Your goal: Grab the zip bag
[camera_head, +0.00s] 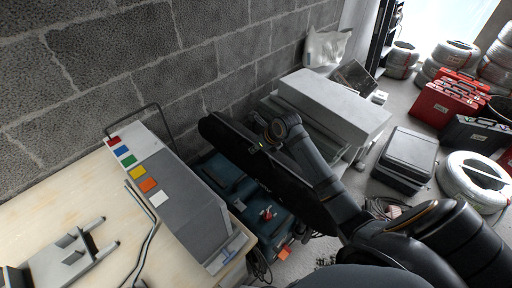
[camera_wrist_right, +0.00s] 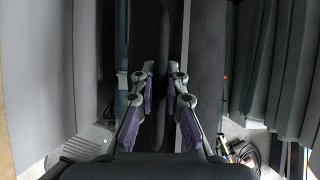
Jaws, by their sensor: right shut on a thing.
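The zip bag appears to be the long black soft case (camera_head: 225,136), which lies slanting between the grey panel box and the grey cabinet. In the right wrist view its dark fabric (camera_wrist_right: 145,30) fills the middle. My right gripper (camera_head: 258,146) reaches over it from the lower right. In the right wrist view, the purple-padded fingers of my right gripper (camera_wrist_right: 162,98) are shut on a dark raised strip of the bag. The arm hides part of the bag in the head view. My left gripper is not in view.
A wooden bench (camera_head: 60,205) bears the grey panel box (camera_head: 185,195) with coloured squares. A teal toolbox (camera_head: 235,185) is beside the bag. The grey cabinet (camera_head: 335,105), a dark case (camera_head: 407,155) and a white conduit reel (camera_head: 470,180) stand to the right. A block wall is behind.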

